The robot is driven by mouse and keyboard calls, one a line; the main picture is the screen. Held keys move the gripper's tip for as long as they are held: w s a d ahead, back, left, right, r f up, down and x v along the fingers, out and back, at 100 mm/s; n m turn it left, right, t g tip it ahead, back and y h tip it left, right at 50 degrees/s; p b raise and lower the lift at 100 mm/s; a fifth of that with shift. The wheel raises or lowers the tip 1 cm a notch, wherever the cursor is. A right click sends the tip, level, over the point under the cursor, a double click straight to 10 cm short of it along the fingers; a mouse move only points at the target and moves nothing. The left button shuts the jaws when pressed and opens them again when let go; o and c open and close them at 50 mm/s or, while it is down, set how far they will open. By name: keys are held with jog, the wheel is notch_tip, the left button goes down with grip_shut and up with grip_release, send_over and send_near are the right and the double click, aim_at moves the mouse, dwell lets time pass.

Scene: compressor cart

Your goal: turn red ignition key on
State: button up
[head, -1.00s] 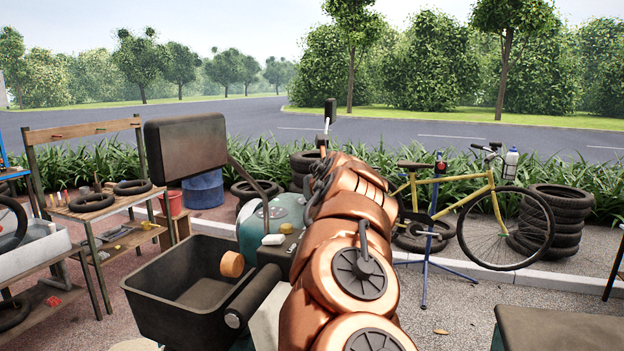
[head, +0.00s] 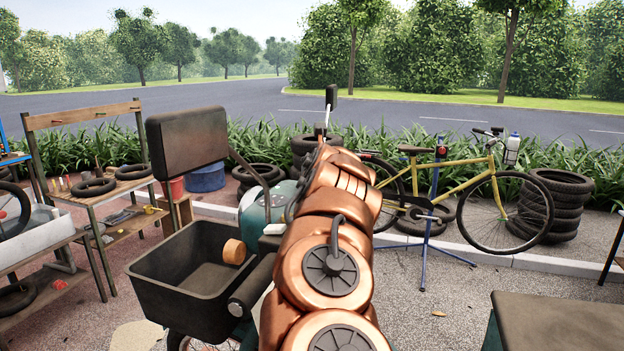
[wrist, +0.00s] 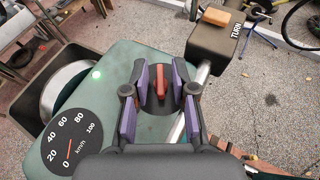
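The red key (wrist: 161,82) stands up from a dark round base on the green panel (wrist: 110,110) in the wrist view. Its long side runs nearly up and down in the picture. My gripper (wrist: 160,82) is open, with one purple-padded finger on each side of the key. A gap shows between the key and each pad, so neither seems to touch it. In the head view my copper arm reaches over the green cart body (head: 252,208) and hides the key and my gripper.
A dark block marked TURN (wrist: 222,42) is at upper right. In the head view a black bin (head: 180,290) and a dark padded panel (head: 188,140) stand left of my arm.

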jog(key=shift+o, duration=0.2)
jog(key=shift+v, duration=3.75)
